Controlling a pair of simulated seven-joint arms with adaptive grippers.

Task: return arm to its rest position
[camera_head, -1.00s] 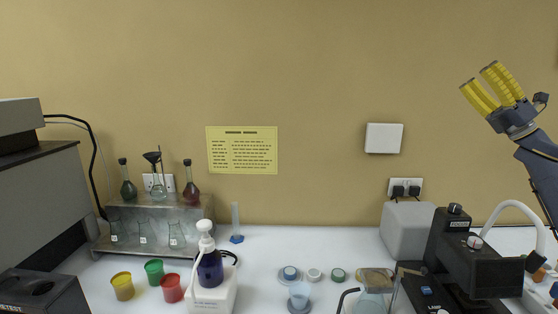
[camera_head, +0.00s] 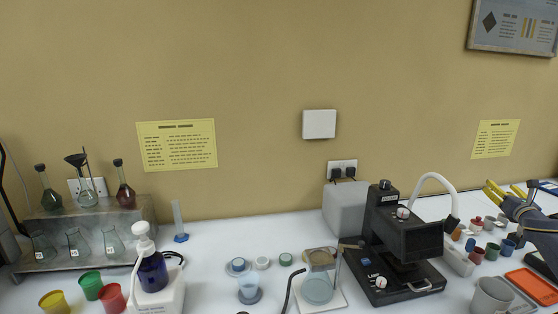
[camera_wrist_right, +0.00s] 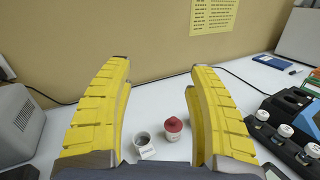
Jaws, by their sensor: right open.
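My right gripper (camera_head: 508,190) has yellow padded fingers and is at the right edge in the head view, low over the right part of the bench. In the right wrist view its two yellow fingers (camera_wrist_right: 156,115) are wide apart with nothing between them. Beyond the fingertips, a red-capped jar (camera_wrist_right: 172,131) and a small grey cup (camera_wrist_right: 144,146) stand on the white bench. My left gripper is in neither view.
A black microscope-like device (camera_head: 405,240) stands left of my right gripper. Small coloured cups, an orange tray (camera_head: 532,287) and a grey beaker (camera_head: 491,295) crowd the bench nearby. A black rack with white-topped knobs (camera_wrist_right: 290,125) is right in the wrist view.

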